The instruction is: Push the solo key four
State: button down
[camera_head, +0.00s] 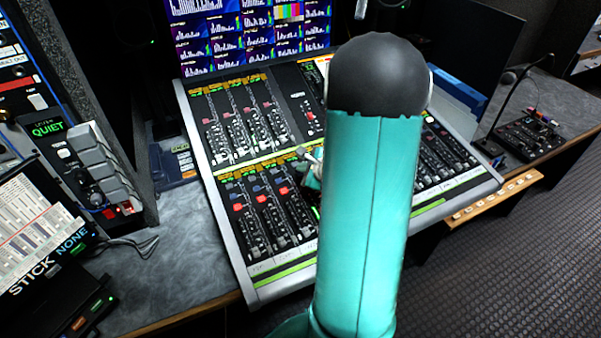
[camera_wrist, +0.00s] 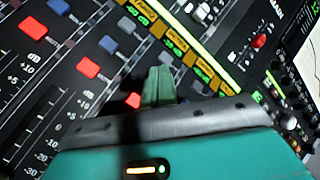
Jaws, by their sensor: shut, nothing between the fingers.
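The mixing console (camera_head: 222,262) fills the middle of the head view, with strips of red and blue-grey keys. In its lower bank, red keys (camera_head: 238,207) sit in a row above the faders, with blue-grey keys beside them. The wrist view shows red keys (camera_wrist: 88,68) and a blue-grey key (camera_wrist: 107,44) up close. I cannot read which are solo keys. My gripper (camera_head: 310,170) is over the fourth strip, fingers together and empty. In the wrist view its fingertips (camera_wrist: 160,74) are just right of the third red key (camera_wrist: 133,100). The fourth strip's keys are largely hidden; contact is unclear.
My arm covers the console's centre-right. Monitors (camera_head: 245,30) stand behind. A panel marked QUIET (camera_head: 90,170) stands left of the console. A small control box (camera_head: 528,135) with a gooseneck microphone is at right. A wooden ledge (camera_head: 490,200) runs along the front right.

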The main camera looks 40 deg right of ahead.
jog(key=shift+f, duration=0.45)
dwell(0.6)
jog(key=shift+r, duration=0.9)
notch_tip(320, 180, up, 6)
jog(key=shift+s+a, duration=0.15)
jog(key=shift+s, duration=0.3)
